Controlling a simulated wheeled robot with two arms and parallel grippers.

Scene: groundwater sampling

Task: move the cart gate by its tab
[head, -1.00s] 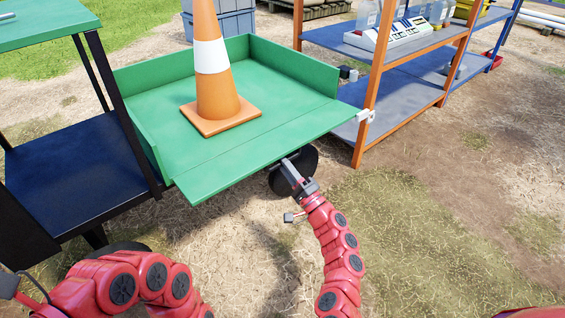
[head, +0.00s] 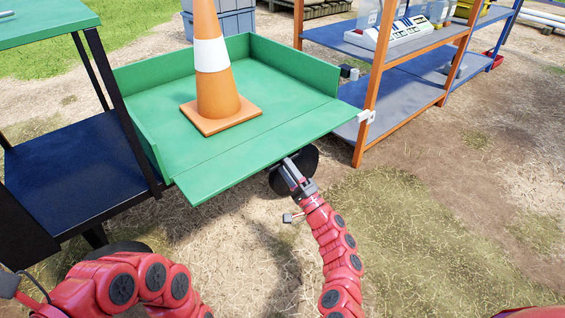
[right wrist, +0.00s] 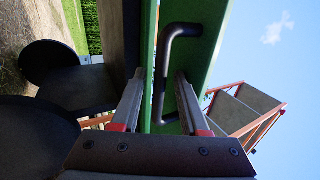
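The cart gate (head: 265,150) is a green panel folded down nearly level at the open front of the green cart bed (head: 180,95). A white tab (head: 366,116) sticks out at its right end. My right gripper (head: 288,165) is at the gate's front edge, its tips partly hidden under it. In the right wrist view a dark bar handle (right wrist: 164,75) stands off a green panel (right wrist: 205,40). The two fingers of my right gripper (right wrist: 159,78) are apart, with the handle between them; contact cannot be told. My left gripper is out of the head view; only its red arm shows.
An orange cone (head: 215,85) stands in the cart bed. A dark cart wheel (head: 302,165) is just behind my right gripper. An orange and blue shelf rack (head: 365,90) stands close to the gate's right end. Open ground (head: 430,220) lies to the right.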

